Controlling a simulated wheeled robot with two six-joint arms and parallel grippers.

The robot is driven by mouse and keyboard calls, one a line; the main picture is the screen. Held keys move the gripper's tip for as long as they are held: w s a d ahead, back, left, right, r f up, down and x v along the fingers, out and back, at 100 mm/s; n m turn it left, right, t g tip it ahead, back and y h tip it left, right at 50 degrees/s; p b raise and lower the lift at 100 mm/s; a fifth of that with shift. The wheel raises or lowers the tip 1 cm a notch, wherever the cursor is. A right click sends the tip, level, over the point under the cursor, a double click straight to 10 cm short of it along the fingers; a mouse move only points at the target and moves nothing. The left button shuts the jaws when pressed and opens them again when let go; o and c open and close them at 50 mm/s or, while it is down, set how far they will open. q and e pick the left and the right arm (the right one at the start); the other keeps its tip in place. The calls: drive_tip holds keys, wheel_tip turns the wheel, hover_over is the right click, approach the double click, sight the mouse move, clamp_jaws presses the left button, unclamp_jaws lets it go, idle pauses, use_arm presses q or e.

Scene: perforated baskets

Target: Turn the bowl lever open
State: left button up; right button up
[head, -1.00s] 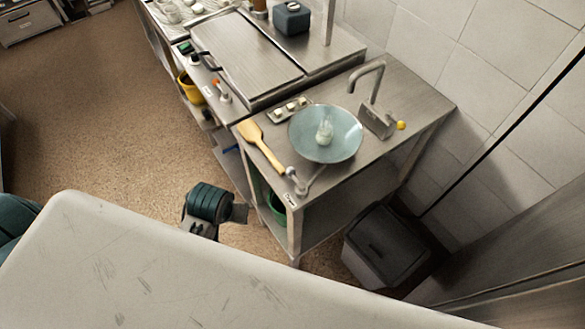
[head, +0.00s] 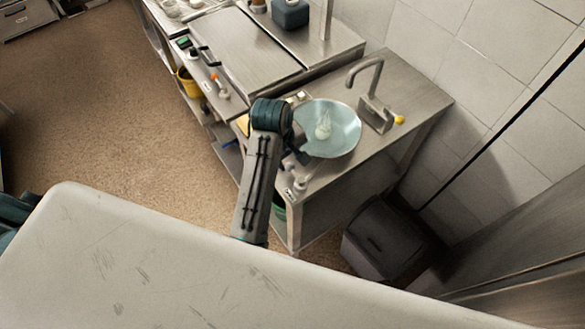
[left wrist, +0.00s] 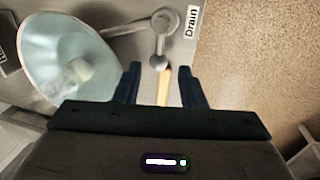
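A pale blue-green bowl (head: 333,130) sits on the steel counter, with a small whitish thing (head: 323,127) in it. The bowl also shows in the left wrist view (left wrist: 55,45). Beside it is the metal lever (left wrist: 158,40), with a round knob and a "Drain" label (left wrist: 191,22); in the head view its round base (head: 300,184) shows near the counter's front corner. My left gripper (left wrist: 160,85) is open, its fingers pointing at the lever's near end, which appears between the fingertips in the picture. I cannot tell whether they touch. My right gripper is not in view.
A wooden utensil (left wrist: 164,88) lies partly hidden behind my gripper. A faucet (head: 368,90) stands behind the bowl, with a yellow knob (head: 399,119) beside it. The floor at left is clear.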

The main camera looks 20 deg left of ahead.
sight(294, 171)
use_arm(q)
drive_tip(key=f, duration=0.2)
drive_tip(key=f+p, duration=0.1)
drive_tip(key=f, duration=0.1)
drive_tip(key=w+d+f, duration=0.1)
drive_tip(key=f, duration=0.2)
drive_tip(key=shift+p, duration=0.3)
clamp_jaws()
